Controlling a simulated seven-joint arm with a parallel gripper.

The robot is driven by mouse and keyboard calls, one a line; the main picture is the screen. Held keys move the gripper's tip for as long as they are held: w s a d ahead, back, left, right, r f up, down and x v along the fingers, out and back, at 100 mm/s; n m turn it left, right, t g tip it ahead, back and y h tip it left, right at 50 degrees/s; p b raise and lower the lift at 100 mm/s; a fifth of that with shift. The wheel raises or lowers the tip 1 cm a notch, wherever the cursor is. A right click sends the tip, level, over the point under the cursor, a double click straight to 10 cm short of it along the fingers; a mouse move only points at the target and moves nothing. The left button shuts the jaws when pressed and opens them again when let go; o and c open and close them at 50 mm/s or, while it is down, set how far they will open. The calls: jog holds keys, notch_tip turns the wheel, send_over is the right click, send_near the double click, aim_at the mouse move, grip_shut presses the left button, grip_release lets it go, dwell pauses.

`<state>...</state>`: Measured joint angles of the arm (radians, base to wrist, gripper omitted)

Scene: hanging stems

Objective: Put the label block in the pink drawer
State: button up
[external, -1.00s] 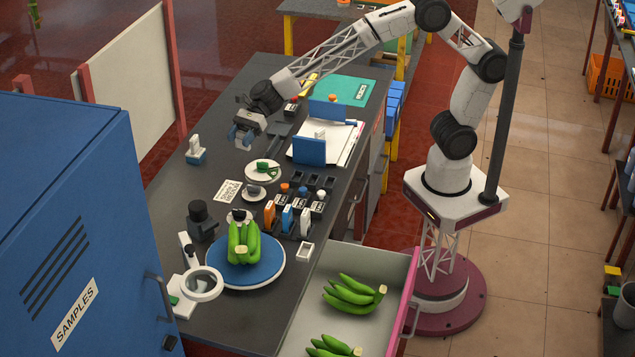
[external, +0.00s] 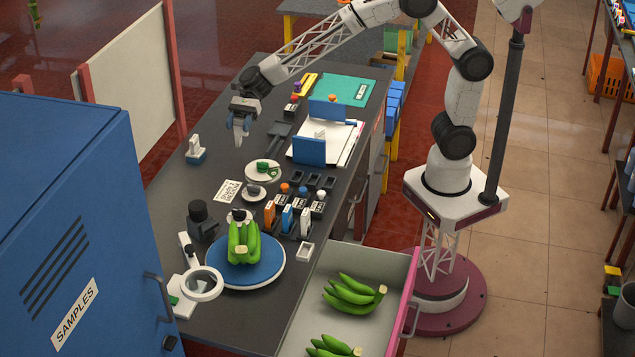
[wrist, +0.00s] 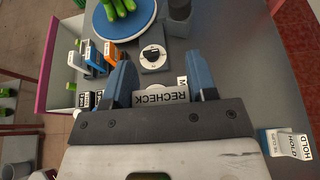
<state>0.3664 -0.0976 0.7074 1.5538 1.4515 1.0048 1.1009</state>
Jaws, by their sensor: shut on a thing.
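My gripper (external: 239,126) is above the dark bench, pointing down, its blue fingers shut on a pale label block (external: 238,140). In the wrist view my gripper (wrist: 161,84) has one finger on each side of the label block (wrist: 161,98), which reads RECHECK. The block appears to be clear of the bench top. The pink drawer (external: 408,295) stands open at the front right of the bench, with bunches of green bananas inside. Its pink edge also shows in the wrist view (wrist: 55,62).
A blue turntable (external: 272,274) with bananas, a magnifier (external: 203,284), a row of small blocks (external: 287,220) and a small plate (external: 251,194) lie between my gripper and the drawer. A HOLD block (external: 195,150) stands left. Blue upright panels (external: 309,151) stand right.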

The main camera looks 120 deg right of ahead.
jog(key=shift+s+d+r, duration=0.1)
jog(key=shift+d+r, duration=0.05)
jog(key=shift+d, duration=0.1)
send_over(244, 187)
notch_tip(244, 187, down, 12)
dwell(0.4)
jog(key=shift+a, duration=0.1)
jog(key=shift+f, duration=3.05)
jog(key=shift+f, duration=1.9)
jog(key=o, duration=0.9)
jog(key=shift+f, duration=0.1)
